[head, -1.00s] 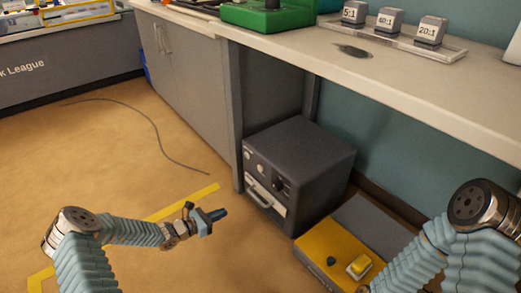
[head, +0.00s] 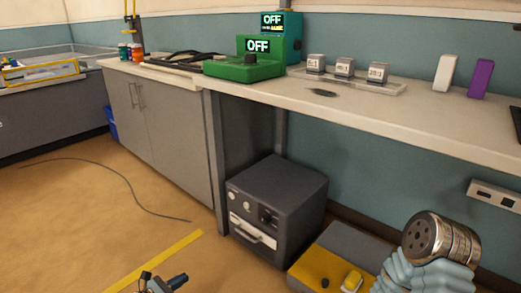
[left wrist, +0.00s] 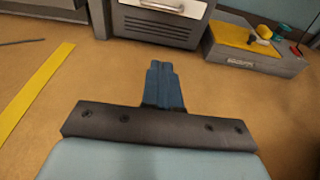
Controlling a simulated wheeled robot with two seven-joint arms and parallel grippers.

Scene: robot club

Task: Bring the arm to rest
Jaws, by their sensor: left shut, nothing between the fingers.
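My left gripper (head: 172,283) is at the bottom edge of the head view, over the tan floor. Its blue fingers (left wrist: 163,86) are together in the left wrist view, with nothing between them. It is in front of the dark grey box (head: 277,210) under the bench and apart from it. My right arm (head: 440,245) shows at the bottom right of the head view. The right gripper is out of view.
A grey and yellow box (head: 335,260) stands on the floor at right, near my right arm. The bench (head: 420,115) carries a green device (head: 245,67) reading OFF and a clear tray (head: 390,88) of labelled blocks. A cable (head: 125,185) lies on open floor at left.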

